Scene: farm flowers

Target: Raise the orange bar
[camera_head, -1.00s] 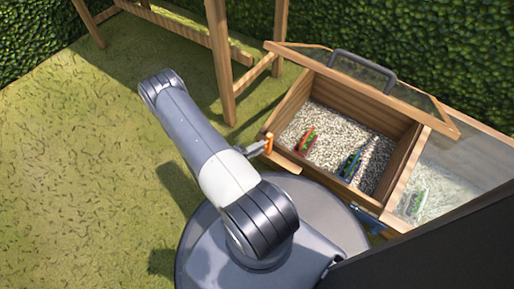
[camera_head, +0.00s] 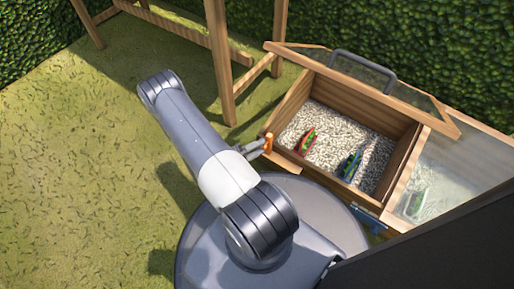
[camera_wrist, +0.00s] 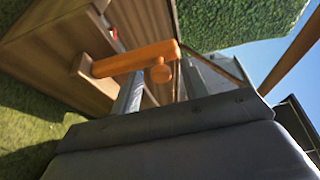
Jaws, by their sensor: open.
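The orange bar (camera_wrist: 135,58) sticks out from the outer side of the wooden planter box in the wrist view, with a round knob at its near end. In the head view the orange bar (camera_head: 268,143) is a small upright piece at the box's left corner. My gripper (camera_wrist: 160,88) is open, with one finger on each side of the bar in the wrist view. In the head view my gripper (camera_head: 252,149) is right beside the bar. I cannot tell whether the fingers touch it.
The wooden box (camera_head: 390,185) holds pale gravel and small coloured items, a red-green one (camera_head: 307,140) and a blue-green one (camera_head: 350,164). Its glazed lid (camera_head: 365,72) stands open at the back. A wooden frame (camera_head: 222,60) stands behind on the grass. Open grass lies left.

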